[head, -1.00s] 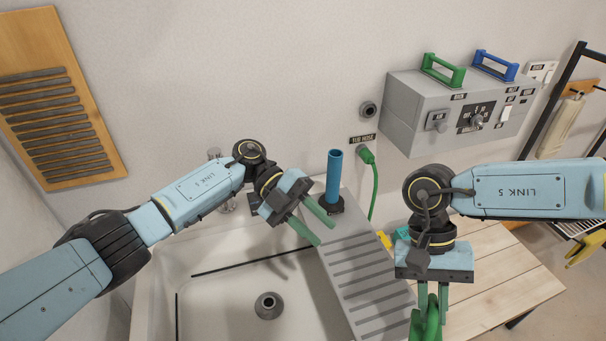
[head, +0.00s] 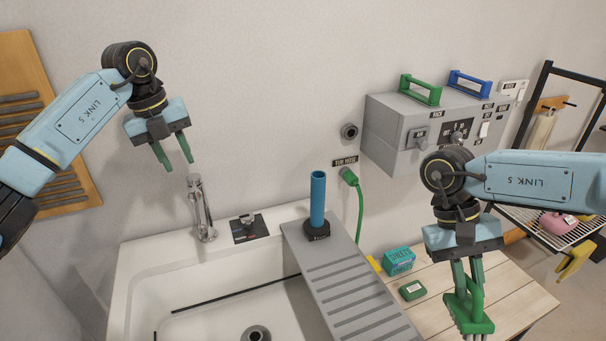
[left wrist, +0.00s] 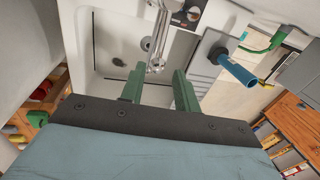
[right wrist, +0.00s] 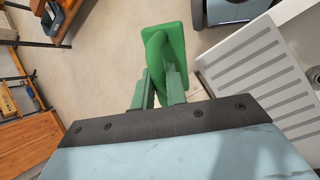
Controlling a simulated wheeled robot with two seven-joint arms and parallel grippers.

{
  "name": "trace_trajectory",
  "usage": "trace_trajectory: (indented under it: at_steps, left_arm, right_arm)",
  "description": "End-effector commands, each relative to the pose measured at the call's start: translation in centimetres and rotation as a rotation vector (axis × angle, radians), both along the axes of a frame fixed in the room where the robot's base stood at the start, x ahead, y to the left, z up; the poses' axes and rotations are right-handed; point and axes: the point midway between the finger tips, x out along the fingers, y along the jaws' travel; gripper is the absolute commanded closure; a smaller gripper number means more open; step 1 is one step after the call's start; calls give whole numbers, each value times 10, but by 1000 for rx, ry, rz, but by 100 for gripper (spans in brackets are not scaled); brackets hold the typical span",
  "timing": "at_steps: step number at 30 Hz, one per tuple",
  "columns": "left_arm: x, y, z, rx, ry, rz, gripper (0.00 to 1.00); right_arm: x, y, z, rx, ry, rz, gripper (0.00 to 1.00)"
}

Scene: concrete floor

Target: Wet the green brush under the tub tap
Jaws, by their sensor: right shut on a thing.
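The green brush (head: 468,318) hangs from my right gripper (head: 469,276), which is shut on its handle, above the wooden table right of the tub. The brush also shows in the right wrist view (right wrist: 168,50). The white tub (head: 140,282) has a chrome tap (head: 201,208) at its back edge and a drain at the bottom. My left gripper (head: 172,164) is open and empty, in the air above and left of the tap. In the left wrist view the tap (left wrist: 160,40) shows beyond its fingers. I cannot see water running.
A grey ribbed board (head: 350,290) with an upright blue tube (head: 318,198) lies at the tub's right side. A teal box (head: 398,260) and a green block (head: 412,290) sit on the wooden table (head: 515,290). A green hose (head: 361,205) and a grey control box (head: 395,125) are on the wall.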

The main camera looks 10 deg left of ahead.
Motion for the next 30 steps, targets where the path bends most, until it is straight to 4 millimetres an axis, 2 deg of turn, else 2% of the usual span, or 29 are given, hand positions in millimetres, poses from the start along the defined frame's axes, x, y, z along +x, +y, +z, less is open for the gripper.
trace_trajectory:
  at_steps: [1,6,12,18,25,30]
  left_arm:
    - [0,-2,-13,0,6,-2,68]
    - [4,-8,-46,-1,5,-2,68]
    - [7,-12,-72,-1,2,-3,68]
    - [9,-14,-81,-2,1,-2,68]
    - [9,-14,-81,-2,1,-2,68]
    - [9,-14,-81,-2,1,-2,91]
  right_arm:
    - [0,0,0,0,0,0,100]
    - [0,0,1,0,0,-1,100]
    - [0,0,1,0,0,-1,100]
    - [0,0,2,0,0,-1,100]
    - [0,0,2,0,0,-1,100]
    - [0,0,2,0,0,-1,100]
